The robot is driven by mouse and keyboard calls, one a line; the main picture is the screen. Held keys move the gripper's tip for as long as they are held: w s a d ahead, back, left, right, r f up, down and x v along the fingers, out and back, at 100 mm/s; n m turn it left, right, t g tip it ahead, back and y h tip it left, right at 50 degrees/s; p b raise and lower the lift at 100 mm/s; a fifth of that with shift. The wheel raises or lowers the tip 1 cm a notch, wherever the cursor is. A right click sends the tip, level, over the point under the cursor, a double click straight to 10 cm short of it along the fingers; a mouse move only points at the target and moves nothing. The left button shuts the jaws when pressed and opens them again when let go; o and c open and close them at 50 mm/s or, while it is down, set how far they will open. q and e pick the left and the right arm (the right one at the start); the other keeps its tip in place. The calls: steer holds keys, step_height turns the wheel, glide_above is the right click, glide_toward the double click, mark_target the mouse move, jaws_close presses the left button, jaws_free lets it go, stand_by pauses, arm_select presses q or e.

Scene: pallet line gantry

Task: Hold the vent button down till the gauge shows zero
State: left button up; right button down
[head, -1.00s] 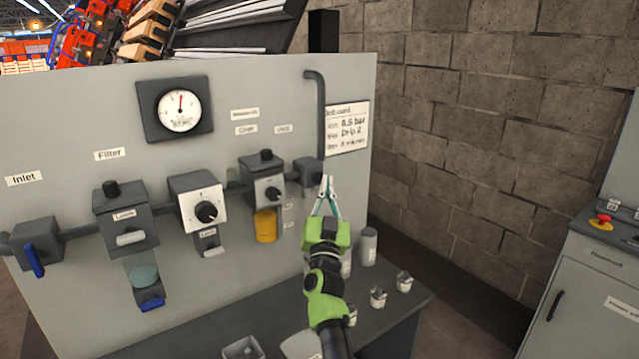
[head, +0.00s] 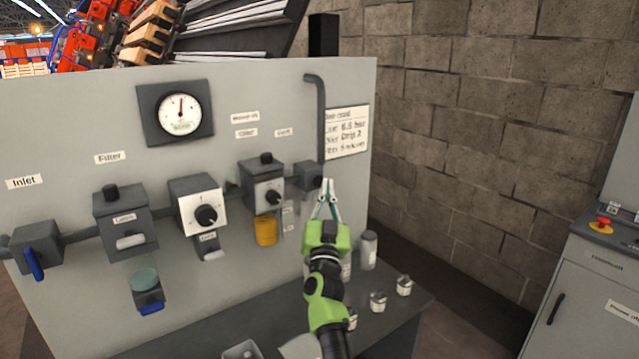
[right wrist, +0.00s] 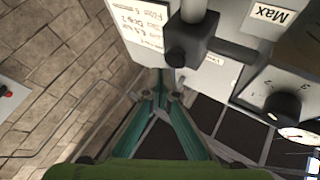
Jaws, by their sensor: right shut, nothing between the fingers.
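The round gauge (head: 180,112) is on the upper left of the grey panel in the head view, its needle pointing about straight up. The dark vent block (head: 307,176) sits at the right end of the pipe line, under a vertical pipe. It also shows in the right wrist view (right wrist: 190,42). My left gripper is not in view.
Left of the block are a regulator with a dial (head: 206,215), a lubricator with a yellow bowl (head: 265,230) and a filter (head: 125,222). A bench (head: 400,318) below holds small parts and a grey canister (head: 368,250). A brick wall stands at right.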

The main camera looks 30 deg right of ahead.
stand_by(0.4)
steer(key=shift+w, duration=0.45)
steer(key=shift+w+a+b, duration=0.15)
steer(key=shift+w+b, duration=0.3)
steer(key=shift+w, duration=0.15)
stand_by(3.0)
steer(key=shift+s, duration=0.1)
stand_by(1.5)
steer(key=shift+s+p, duration=0.7)
steer(key=shift+s, duration=0.2)
